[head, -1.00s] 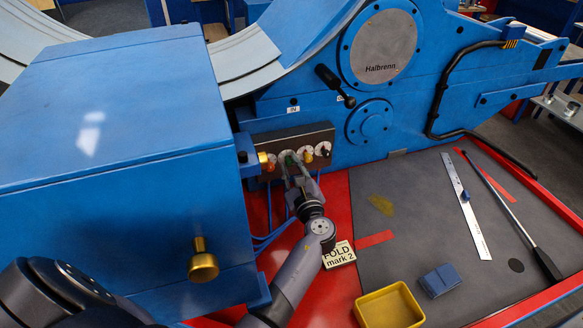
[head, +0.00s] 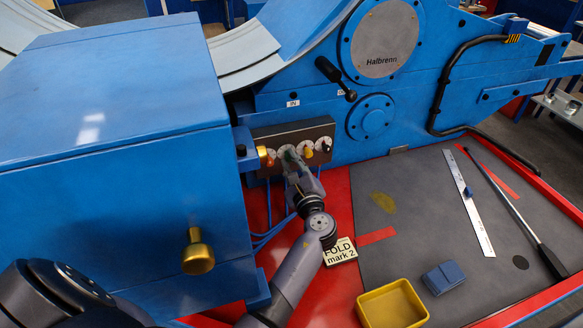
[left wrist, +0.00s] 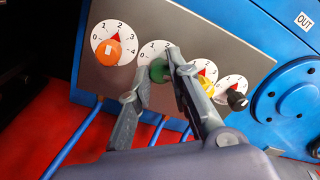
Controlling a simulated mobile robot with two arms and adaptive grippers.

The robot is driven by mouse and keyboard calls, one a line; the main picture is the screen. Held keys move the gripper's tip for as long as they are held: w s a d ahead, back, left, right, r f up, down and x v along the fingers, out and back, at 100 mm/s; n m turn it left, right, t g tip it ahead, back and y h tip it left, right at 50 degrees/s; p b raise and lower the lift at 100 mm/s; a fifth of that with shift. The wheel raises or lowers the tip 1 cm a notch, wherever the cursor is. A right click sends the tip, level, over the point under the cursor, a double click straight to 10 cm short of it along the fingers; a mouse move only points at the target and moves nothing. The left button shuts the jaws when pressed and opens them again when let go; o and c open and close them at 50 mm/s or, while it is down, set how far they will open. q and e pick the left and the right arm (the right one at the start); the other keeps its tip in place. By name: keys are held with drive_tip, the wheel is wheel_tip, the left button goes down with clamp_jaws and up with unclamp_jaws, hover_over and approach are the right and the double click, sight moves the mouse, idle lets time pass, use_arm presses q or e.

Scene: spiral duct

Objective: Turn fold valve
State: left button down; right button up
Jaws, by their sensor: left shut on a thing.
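A grey valve panel (head: 262,134) on the blue machine carries a row of numbered dials with coloured knobs. The left wrist view shows an orange knob (left wrist: 108,54), a green knob (left wrist: 158,71), a yellow knob (left wrist: 204,81) and a black knob (left wrist: 237,101). My left gripper (head: 290,159) is at the second knob. In the left wrist view its fingers (left wrist: 160,78) are on either side of the green knob, shut on it. They hide much of its dial and pointer. A card (head: 340,251) below reads "FOLD mark 2". My right gripper is out of view.
A large blue housing (head: 110,130) with a brass knob (head: 197,252) stands left of the panel. A black lever (head: 335,78) is above right. A yellow tray (head: 392,306), blue block (head: 443,278), ruler (head: 468,205) and long rod (head: 510,210) lie on the grey mat.

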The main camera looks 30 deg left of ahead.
use_arm(q)
drive_tip(key=n+b, duration=0.3)
drive_tip(key=shift+f, duration=0.2)
drive_tip(key=shift+r+n+b, duration=0.15)
drive_tip(key=shift+n+b, duration=0.75)
drive_tip(key=c, duration=1.5)
unclamp_jaws()
drive_tip(key=shift+o, duration=0.2)
